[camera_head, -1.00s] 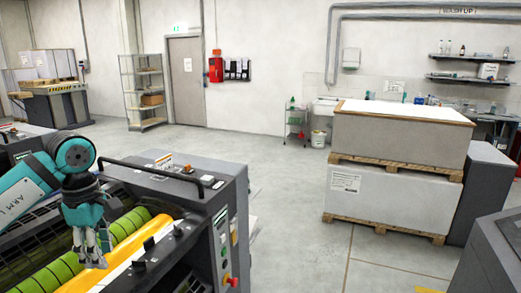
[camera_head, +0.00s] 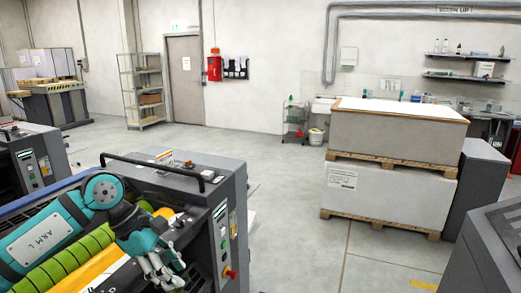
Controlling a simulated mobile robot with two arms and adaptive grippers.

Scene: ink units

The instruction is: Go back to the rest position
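My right gripper is out of view.
A red knob (camera_head: 230,273) sticks out from the unit's control side. Pallets with stacked paper (camera_head: 388,195) stand to the right, beside a grey cabinet (camera_head: 478,188). The floor (camera_head: 285,215) between the unit and the pallets is clear. A shelf rack (camera_head: 142,92) stands by the door.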

